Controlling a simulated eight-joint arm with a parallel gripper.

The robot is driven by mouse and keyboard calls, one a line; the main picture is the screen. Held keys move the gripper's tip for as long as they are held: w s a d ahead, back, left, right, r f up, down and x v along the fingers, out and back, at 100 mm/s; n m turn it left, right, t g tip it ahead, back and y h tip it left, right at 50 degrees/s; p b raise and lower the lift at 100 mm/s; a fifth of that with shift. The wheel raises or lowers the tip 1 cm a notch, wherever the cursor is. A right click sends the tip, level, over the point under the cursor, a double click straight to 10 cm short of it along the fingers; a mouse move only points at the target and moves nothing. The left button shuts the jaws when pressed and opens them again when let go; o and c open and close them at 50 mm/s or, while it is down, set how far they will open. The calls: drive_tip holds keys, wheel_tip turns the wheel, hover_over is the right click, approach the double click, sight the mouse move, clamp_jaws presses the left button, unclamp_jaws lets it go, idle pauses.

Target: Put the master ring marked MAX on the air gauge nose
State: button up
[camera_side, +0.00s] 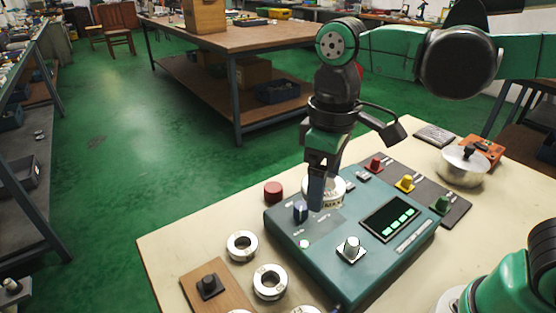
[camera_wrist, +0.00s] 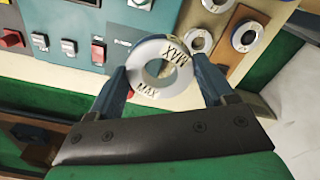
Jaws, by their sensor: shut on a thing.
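My gripper (camera_side: 318,198) is shut on a white master ring (camera_wrist: 160,71), one finger on each side. MAX is lettered on its face in the wrist view. In the side view the ring (camera_side: 333,190) shows partly behind a finger, above the rear of the teal air gauge (camera_side: 325,265). The gauge has a lit display with green bars. A white upright post (camera_side: 351,247) on a pale square plate stands near its front, apart from the ring. A dark blue upright piece (camera_side: 300,211) stands by the finger at the left. I cannot tell for sure which is the nose.
Metal rings (camera_side: 242,246) (camera_side: 270,282) lie on the bench left of the gauge, near a wooden block (camera_side: 230,296) with a dark knob. A red cap (camera_side: 273,192) stands behind. A dark plate with coloured knobs (camera_side: 405,183) and a silver lidded disc (camera_side: 463,167) are at right.

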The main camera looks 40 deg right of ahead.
sight(354, 242)
drive_tip(key=shift+m, duration=0.7)
drive_tip(key=s+d+f, duration=0.3)
drive_tip(key=s+d, duration=0.1)
drive_tip(key=shift+f, duration=2.35)
drive_tip(key=shift+f, duration=0.1)
drive_tip(key=shift+f, duration=0.85)
drive_tip(key=shift+f, duration=0.8)
drive_tip(key=o, duration=1.5)
drive_tip(key=shift+c, duration=0.2)
drive_tip(key=shift+r, duration=0.1)
